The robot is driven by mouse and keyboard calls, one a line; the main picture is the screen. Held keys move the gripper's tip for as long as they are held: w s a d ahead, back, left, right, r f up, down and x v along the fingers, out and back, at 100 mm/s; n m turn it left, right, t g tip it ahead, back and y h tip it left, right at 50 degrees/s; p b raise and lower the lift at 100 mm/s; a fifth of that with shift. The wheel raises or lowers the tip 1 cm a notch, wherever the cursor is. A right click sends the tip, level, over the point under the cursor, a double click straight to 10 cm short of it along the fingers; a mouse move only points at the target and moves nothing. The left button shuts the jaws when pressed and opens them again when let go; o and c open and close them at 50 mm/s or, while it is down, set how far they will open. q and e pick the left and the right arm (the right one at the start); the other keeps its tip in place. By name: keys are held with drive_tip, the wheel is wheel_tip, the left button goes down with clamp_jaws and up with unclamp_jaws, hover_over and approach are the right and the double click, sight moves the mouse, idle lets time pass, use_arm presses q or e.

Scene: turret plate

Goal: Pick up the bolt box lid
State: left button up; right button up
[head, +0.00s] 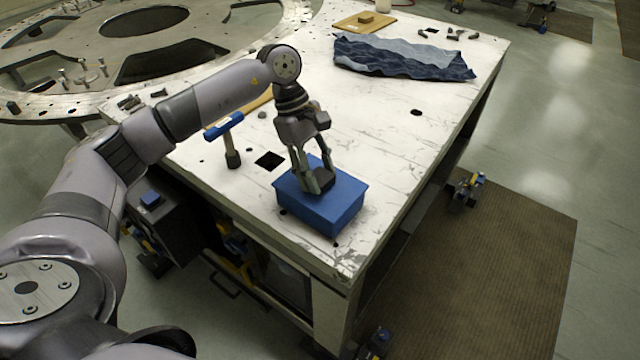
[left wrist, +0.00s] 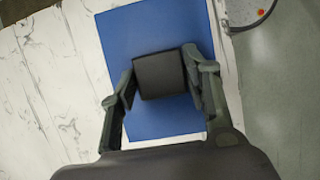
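The blue bolt box (head: 335,218) stands near the front corner of the white table, with its flat blue lid (head: 345,187) on top. A dark block-shaped handle sits at the middle of the lid; it shows in the left wrist view (left wrist: 160,75). My left gripper (head: 318,184) points down at the lid, with its fingers at either side of the handle. In the left wrist view the fingers (left wrist: 160,85) stand apart around the handle, the left one very close to it. Whether they press on it is hard to tell. My right gripper is not in view.
A crumpled dark blue cloth (head: 400,58) lies farther back. A wooden board (head: 364,22) is at the far end. The table right of the box is clear up to its edge.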

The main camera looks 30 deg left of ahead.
use_arm(q)
drive_tip(key=c, duration=0.6)
drive_tip(key=shift+c, duration=0.5)
drive_tip(key=shift+r, duration=0.1)
